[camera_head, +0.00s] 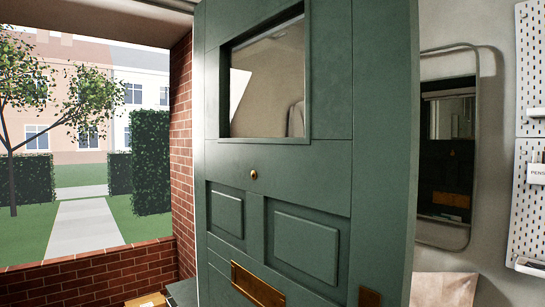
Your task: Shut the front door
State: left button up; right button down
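The green front door (325,165) stands open across the middle of the view. It has a glass pane (270,85) in its upper part, a small brass knob or viewer (253,174) at its middle, and a brass letter plate (257,285) low down. Another brass fitting (369,297) shows near its right edge at the bottom of the picture. To the left of the door the opening shows the outdoors. Neither of my grippers is in view.
A brick wall (95,276) and brick pillar (182,150) border the opening. A path (84,228), hedges and a tree lie outside. A mirror (447,145) and a white pegboard (530,150) hang on the wall at right. A cardboard-coloured item (147,300) lies low at left.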

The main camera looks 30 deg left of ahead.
aim_at(326, 217)
jog(key=l+u, duration=1.05)
jog(key=k+l+u, duration=0.1)
jog(key=l+u, duration=0.25)
jog(key=l, duration=0.2)
jog(key=l+u, duration=1.05)
jog(key=l, duration=0.2)
jog(key=l+u, duration=0.25)
jog(key=l, duration=0.2)
jog(key=l+u, duration=0.1)
jog(key=l, duration=0.35)
jog(key=i+l+u, duration=0.1)
jog(key=l, duration=0.4)
jog(key=l+z, duration=0.1)
jog(key=l, duration=0.25)
jog(key=i+l+z, duration=0.1)
jog(key=l, duration=0.25)
